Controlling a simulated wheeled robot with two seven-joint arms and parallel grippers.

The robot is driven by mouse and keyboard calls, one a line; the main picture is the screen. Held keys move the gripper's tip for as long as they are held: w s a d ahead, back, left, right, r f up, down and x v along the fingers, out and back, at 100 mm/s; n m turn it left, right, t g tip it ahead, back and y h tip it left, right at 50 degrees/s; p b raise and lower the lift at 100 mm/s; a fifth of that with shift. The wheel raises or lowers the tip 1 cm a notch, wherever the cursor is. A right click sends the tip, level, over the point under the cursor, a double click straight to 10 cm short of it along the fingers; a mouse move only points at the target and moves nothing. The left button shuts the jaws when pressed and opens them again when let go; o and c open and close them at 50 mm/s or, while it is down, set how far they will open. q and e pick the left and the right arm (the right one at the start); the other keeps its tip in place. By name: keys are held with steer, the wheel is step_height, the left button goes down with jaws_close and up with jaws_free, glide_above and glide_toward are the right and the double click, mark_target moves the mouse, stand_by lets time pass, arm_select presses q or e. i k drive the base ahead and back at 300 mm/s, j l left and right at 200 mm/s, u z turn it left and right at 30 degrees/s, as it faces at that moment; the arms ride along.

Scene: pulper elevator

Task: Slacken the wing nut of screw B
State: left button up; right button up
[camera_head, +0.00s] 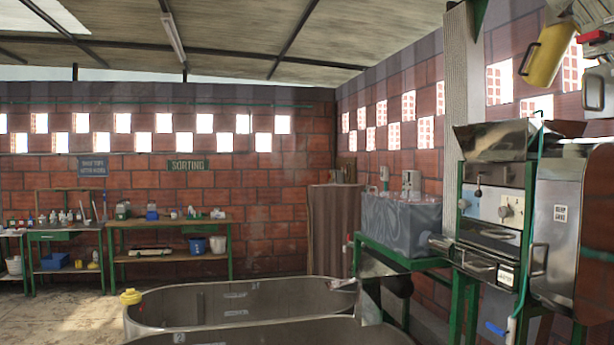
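The pulper machine stands at the right on a green frame, with a metal hopper (497,138) on top. Its pale front plate (487,205) carries a small dark knob or screw (478,191) at the upper left and a light round fitting (505,211) at the right. Which part is screw B or its wing nut is too small to tell. A small white label (506,276) sits low on the machine front, its text unreadable. Neither of my grippers shows in the head view.
Long metal tanks (240,292) fill the lower middle, with a yellow cap (130,296) at the left rim. A grey box-like tank (396,224) stands left of the pulper. A yellow jug (545,55) hangs at upper right. A workbench (165,223) lines the back wall. Floor shows at lower left.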

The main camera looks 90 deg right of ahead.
mark_target(508, 175)
steer(key=z, duration=3.9)
steer(key=i+j, duration=0.25)
steer(key=i, duration=0.15)
steer(key=i+j+u, duration=0.1)
steer(key=i+j, duration=0.15)
steer(key=i, duration=0.15)
steer(key=i+j+u, duration=0.1)
steer(key=i, duration=0.3)
steer(key=i+j+z, duration=0.1)
steer(key=i+z, duration=0.25)
steer(key=i, duration=0.7)
